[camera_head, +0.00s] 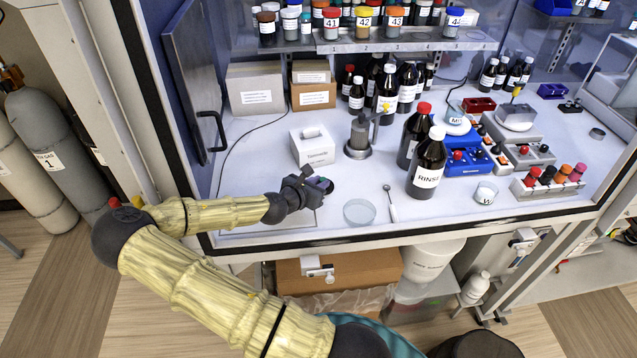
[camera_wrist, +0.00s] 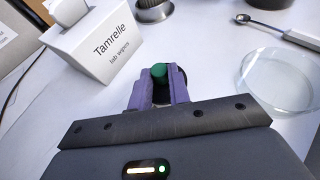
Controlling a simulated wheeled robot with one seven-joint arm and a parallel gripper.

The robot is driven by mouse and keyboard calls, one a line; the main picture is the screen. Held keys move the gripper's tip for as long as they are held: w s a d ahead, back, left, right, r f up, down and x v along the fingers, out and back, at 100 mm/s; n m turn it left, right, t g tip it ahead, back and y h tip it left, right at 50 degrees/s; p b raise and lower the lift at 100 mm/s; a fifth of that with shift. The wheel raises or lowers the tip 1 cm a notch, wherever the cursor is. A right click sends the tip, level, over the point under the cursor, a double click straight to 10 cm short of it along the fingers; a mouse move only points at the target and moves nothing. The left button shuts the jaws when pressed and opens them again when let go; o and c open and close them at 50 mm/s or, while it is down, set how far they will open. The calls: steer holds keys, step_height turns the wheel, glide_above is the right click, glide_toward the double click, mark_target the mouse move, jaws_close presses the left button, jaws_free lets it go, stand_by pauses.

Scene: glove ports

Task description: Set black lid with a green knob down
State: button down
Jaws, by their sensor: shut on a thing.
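My gripper (camera_head: 318,186) reaches in from the left, low over the white bench. In the wrist view its purple fingers (camera_wrist: 159,90) are shut on the green knob (camera_wrist: 159,71) of the black lid. A dark edge of the black lid (camera_wrist: 177,77) shows beside the knob; most of the lid is hidden by the fingers. I cannot tell whether the lid touches the bench. A clear glass dish (camera_head: 359,212) lies to the right of the gripper, apart from it; it also shows in the wrist view (camera_wrist: 278,80).
A white wipes box (camera_head: 314,150) stands just behind my gripper. A metal stand (camera_head: 359,140) is behind and right of it. A spoon-like tool (camera_head: 391,205) lies right of the dish. Dark bottles, including one marked RINSE (camera_head: 428,165), stand further right. Bare bench lies around the gripper.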

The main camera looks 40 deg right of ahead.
steer(key=shift+f, duration=0.15)
steer(key=c, duration=1.3)
jaws_free()
steer(key=shift+r, duration=0.2)
steer(key=b+v, duration=0.2)
steer(key=v, duration=1)
steer(key=shift+a+f, duration=0.1)
